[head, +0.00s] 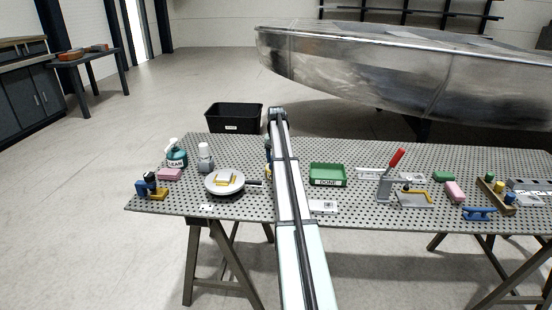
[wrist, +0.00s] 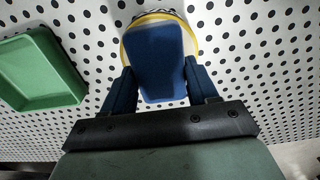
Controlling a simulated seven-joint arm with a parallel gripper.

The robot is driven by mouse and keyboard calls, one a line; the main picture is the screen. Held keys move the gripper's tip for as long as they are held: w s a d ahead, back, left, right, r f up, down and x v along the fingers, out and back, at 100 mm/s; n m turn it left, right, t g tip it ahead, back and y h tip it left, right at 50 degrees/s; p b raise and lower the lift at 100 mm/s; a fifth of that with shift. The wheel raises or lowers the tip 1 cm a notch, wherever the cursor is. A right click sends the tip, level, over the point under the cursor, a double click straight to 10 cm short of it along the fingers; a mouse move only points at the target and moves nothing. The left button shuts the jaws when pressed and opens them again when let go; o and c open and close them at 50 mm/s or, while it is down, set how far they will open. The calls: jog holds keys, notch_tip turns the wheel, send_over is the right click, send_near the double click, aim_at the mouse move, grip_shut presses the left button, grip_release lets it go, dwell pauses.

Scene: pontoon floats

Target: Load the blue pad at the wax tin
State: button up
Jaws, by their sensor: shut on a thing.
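My gripper (wrist: 158,72) is shut on the blue pad (wrist: 156,50) in the wrist view, with one dark blue finger on each side of it. Beyond the pad is a round pale tin with a yellow rim (wrist: 191,30), apparently the wax tin. The pad covers most of the tin's middle in this view. I cannot tell whether the pad touches the wax or is held above it. In the head view my arm hides the tin and most of the gripper.
A green tray marked DONE (head: 328,181) stands right of my arm, also in the wrist view (wrist: 52,75). A red-handled clamp (head: 394,163) stands right. A black crate (head: 235,117) is behind the perforated table (head: 300,150).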

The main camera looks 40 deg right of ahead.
jog(key=shift+f, duration=0.6)
dwell(1.8)
jog(key=shift+r, duration=0.15)
jog(key=shift+r, duration=3.4)
